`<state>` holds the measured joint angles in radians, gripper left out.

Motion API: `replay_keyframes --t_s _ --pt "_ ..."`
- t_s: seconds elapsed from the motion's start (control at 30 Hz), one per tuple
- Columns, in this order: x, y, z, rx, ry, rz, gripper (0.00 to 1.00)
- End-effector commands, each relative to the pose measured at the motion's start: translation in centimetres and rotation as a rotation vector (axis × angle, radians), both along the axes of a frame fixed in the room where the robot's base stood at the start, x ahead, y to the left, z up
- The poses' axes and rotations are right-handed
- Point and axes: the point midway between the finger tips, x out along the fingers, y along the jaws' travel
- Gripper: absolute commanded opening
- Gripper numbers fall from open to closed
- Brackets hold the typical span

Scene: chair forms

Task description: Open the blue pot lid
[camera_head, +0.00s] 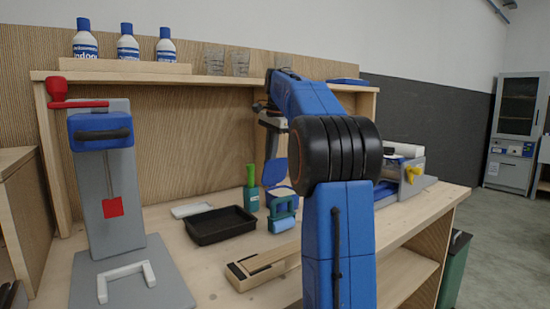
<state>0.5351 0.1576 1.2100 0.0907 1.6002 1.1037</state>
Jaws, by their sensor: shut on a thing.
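The blue lid (276,172) shows as a tilted blue disc beneath my gripper. My gripper (271,150) points down at the back of the table, left of my large blue arm link, and is shut on the lid. Its fingertips are small and partly unclear. The blue pot (280,197) stands on the table just below, with a pale rim showing. The lid looks raised and tilted over the pot; whether its edge touches the rim I cannot tell. My arm and nearby items hide part of this area.
A green-handled tool in a teal holder (251,197) stands close left of the pot. A blue roller-like item (283,222) is in front, a black tray (220,225) to the left. A grey stand (107,190) is far left. Bottles (127,45) and glasses (240,62) stand on the shelf.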

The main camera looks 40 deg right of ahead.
Motion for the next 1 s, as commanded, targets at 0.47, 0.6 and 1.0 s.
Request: replay_keyframes --t_s 0.47,0.6,1.0 --pt "4.7 -0.3 -1.3 -0.001 -0.004 0.001 0.0" --pt "5.7 -0.3 -1.7 -0.004 -0.01 0.0 0.0" --pt "7.3 -0.3 -3.4 0.003 -0.004 0.002 0.0"
